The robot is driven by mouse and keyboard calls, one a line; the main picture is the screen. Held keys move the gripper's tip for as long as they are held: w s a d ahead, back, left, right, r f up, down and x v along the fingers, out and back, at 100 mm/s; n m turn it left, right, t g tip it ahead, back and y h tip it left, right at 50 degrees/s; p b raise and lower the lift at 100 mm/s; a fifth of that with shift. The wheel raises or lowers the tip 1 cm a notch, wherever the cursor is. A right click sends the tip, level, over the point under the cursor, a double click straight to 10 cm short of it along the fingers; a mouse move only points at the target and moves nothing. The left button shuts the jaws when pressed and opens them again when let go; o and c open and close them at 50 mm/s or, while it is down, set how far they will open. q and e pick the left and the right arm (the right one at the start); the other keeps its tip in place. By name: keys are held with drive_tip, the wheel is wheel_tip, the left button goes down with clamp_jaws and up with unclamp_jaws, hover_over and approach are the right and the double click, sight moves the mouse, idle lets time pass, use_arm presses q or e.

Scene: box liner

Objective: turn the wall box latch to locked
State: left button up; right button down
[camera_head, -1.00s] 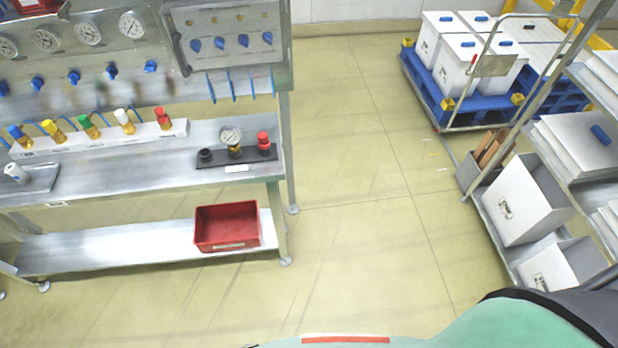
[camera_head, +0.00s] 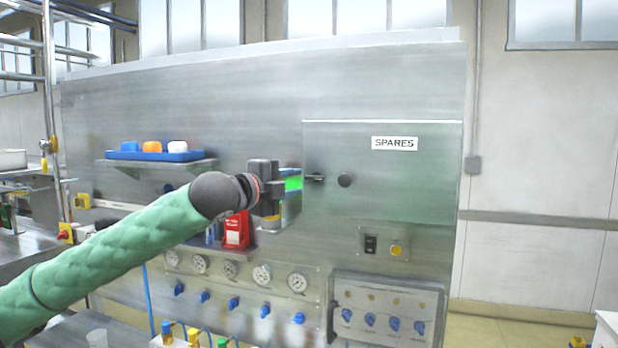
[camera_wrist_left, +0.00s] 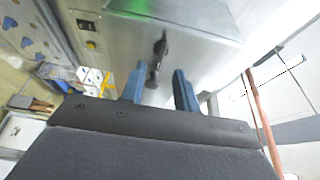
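The wall box (camera_head: 400,160) is a grey metal door marked "SPARES" on the upright panel. Contact cannot be told. My right gripper is not in view.
A shelf (camera_head: 150,164) with a blue tray is at left, a red holder (camera_head: 237,230) below. Gauges, blue valves and a switch plate (camera_head: 384,244) sit lower on the panel. Space in front of the door is clear.

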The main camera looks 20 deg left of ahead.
sight(312, 179)
use_arm(q)
drive_tip(key=p+x, duration=0.1)
drive_tip(key=x, duration=0.1)
drive_tip(key=p+x, duration=0.1)
drive_tip(key=x, duration=0.1)
drive_tip(key=shift+r, duration=0.2)
drive_tip(key=shift+p+x, duration=0.3)
drive_tip(key=shift+x, duration=0.5)
drive_tip(key=shift+f, duration=0.2)
clamp_jaws()
